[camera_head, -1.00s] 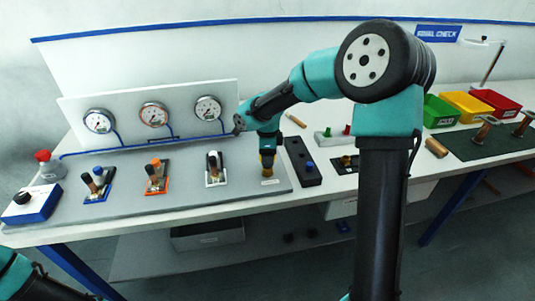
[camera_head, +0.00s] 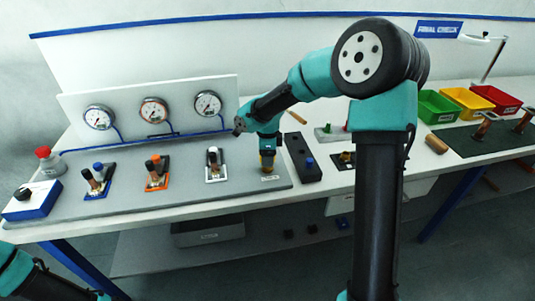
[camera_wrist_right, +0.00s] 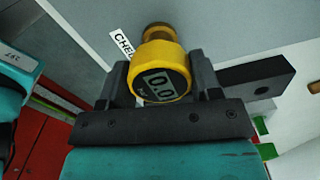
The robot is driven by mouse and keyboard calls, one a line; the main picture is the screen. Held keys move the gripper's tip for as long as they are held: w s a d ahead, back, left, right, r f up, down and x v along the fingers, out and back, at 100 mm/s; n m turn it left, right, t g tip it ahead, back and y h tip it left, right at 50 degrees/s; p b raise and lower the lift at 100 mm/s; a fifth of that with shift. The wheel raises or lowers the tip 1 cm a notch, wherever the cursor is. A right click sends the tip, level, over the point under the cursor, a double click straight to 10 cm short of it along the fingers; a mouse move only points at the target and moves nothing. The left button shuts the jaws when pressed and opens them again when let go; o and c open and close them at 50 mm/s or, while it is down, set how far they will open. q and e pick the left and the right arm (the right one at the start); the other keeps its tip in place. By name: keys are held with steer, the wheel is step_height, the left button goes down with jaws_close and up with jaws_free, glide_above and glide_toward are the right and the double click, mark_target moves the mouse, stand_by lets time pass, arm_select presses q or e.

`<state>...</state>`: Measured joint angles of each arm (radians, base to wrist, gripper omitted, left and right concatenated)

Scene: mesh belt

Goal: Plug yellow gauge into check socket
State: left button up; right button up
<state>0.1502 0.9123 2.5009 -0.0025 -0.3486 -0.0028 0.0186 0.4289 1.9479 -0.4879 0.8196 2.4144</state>
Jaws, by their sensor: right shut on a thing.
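The yellow gauge (camera_wrist_right: 172,60) is between the fingers of my right gripper (camera_wrist_right: 162,85), which is shut on it. Its display reads 0.0 and faces the wrist camera, and its brass end (camera_wrist_right: 157,31) points at the grey panel. A white label with the letters "CHE" (camera_wrist_right: 122,43) lies beside the brass end. In the head view my right gripper (camera_head: 267,155) is over the panel's right end, with the gauge (camera_head: 267,164) upright beneath it, low by the label (camera_head: 270,177). The check socket itself is hidden, so I cannot tell whether the brass end is seated.
A dark block with a blue knob (camera_head: 309,161) stands just right of my right gripper. Three stations with plugs, including the white-framed one (camera_head: 216,172), stand to its left. Dial gauges (camera_head: 208,104) are behind. Coloured bins (camera_head: 470,102) are at the far right.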

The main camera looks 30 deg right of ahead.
steer(key=shift+f, duration=0.4)
steer(key=o, duration=1.1)
step_height(320, 180, up, 18)
steer(key=shift+f, duration=0.25)
steer(key=shift+f, duration=0.1)
stand_by(0.5)
